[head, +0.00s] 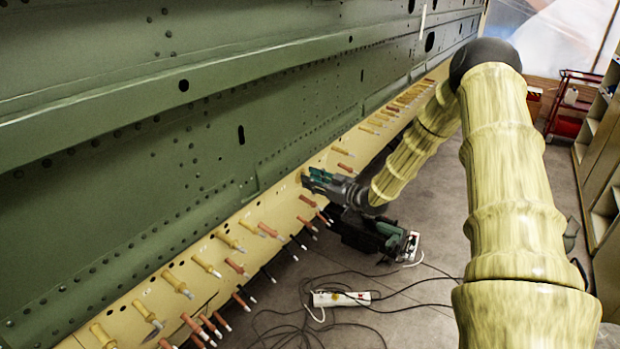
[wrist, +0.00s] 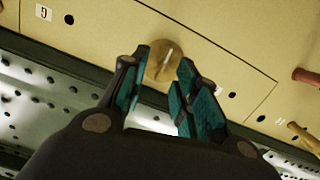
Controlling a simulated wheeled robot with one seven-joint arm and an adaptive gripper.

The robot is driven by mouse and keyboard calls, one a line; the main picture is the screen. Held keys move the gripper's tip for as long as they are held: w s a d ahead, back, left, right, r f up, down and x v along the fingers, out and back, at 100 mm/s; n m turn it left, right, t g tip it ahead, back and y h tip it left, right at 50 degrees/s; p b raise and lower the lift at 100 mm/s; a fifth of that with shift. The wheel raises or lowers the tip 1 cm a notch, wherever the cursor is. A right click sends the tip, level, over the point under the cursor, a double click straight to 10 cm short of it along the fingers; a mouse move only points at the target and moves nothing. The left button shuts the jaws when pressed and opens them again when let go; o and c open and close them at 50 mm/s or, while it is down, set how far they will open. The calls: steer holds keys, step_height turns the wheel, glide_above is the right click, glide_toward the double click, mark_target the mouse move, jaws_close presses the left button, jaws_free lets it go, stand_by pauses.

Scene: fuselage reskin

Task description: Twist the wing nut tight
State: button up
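The wing nut (wrist: 164,61) shows in the wrist view as a round tan-brown disc with a raised fin, on the cream panel (wrist: 95,22). My gripper (wrist: 162,72) is open, its teal-padded fingers apart on either side of the nut. The fin lies between the fingertips, and I cannot tell whether either finger touches it. In the head view my gripper (head: 311,180) is up against the cream strip (head: 288,194) below the green fuselage skin (head: 200,130). The nut is hidden or too small to make out there.
Several yellow and orange fasteners (head: 228,240) stick out along the strip on both sides of my gripper. A dark machine (head: 365,236) and a white power strip (head: 341,298) with loose cables lie on the floor. A red cart (head: 567,105) and shelves stand at the right.

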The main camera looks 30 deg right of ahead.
steer(key=v, duration=1)
steer(key=shift+s+d, duration=0.25)
steer(key=shift+s, duration=0.1)
steer(key=shift+r, duration=0.15)
